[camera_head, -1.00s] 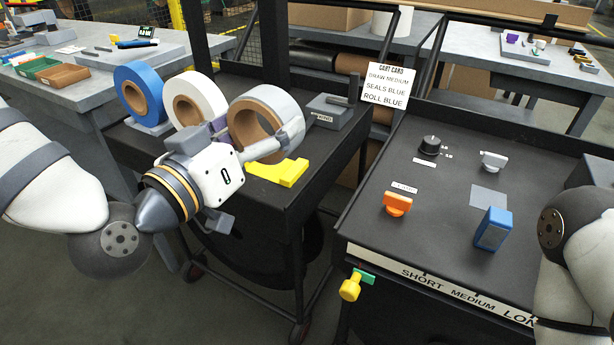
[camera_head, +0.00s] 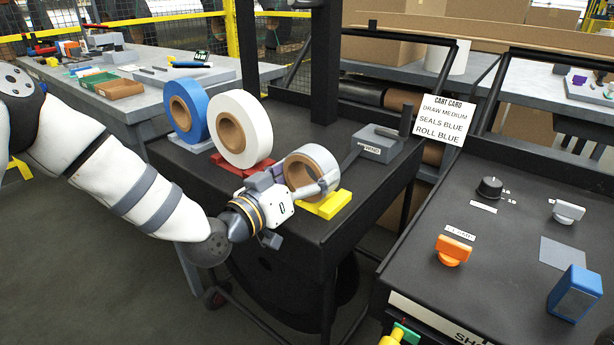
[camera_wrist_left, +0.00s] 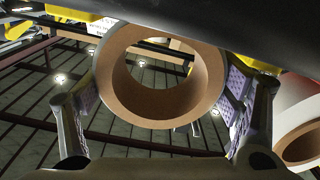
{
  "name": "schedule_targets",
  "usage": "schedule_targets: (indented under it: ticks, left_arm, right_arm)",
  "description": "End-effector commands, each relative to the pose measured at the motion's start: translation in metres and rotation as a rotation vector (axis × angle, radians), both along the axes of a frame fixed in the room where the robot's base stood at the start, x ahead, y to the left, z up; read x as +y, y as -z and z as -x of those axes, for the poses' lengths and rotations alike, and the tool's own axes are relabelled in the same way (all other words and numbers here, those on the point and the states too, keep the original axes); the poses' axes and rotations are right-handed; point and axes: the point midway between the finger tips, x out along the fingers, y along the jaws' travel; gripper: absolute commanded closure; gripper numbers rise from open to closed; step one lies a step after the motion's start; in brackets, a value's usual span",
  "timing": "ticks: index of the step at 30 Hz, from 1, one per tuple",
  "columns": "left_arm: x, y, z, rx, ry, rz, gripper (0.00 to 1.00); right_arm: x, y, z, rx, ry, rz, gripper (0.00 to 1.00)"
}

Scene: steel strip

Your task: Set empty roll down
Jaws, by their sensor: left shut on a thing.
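The small roll (camera_head: 314,153), a thin grey layer on a brown cardboard core, is in my left gripper (camera_head: 316,182). It stands on edge at the yellow cradle (camera_head: 328,206); I cannot tell whether it rests on it. In the left wrist view the brown core of the roll (camera_wrist_left: 155,108) sits between both fingers of the left gripper (camera_wrist_left: 160,92), which press its sides. My right gripper is not in view.
A white roll (camera_head: 258,112) on a red cradle (camera_head: 245,166) and a blue roll (camera_head: 201,100) stand close left of it. A grey block with a lever (camera_head: 376,146) is to the right. A black panel (camera_head: 500,240) with knobs lies further right.

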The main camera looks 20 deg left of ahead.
Motion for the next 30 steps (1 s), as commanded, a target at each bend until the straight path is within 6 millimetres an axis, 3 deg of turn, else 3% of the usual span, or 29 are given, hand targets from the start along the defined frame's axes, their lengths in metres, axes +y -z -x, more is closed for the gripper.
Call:
schedule_targets:
  ticks: [8, 9, 11, 24, 30]
  left_arm:
    - [0.000, 0.001, 0.000, 0.000, 0.000, -0.001, 0.52]
    - [0.000, 0.002, 0.000, 0.001, 0.000, -0.001, 0.15]
    - [0.000, 0.001, 0.000, 0.000, 0.000, -0.001, 0.01]
    - [0.001, -0.005, 0.002, -0.002, -0.001, 0.000, 0.00]
    - [0.014, -0.005, 0.037, -0.001, -0.001, 0.000, 0.00]
  right_arm:
    - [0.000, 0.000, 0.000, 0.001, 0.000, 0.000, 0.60]
    - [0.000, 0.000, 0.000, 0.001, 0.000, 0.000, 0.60]
    - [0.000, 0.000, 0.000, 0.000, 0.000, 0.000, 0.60]
    - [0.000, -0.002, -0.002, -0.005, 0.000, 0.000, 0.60]
    - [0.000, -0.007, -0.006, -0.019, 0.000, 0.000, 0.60]
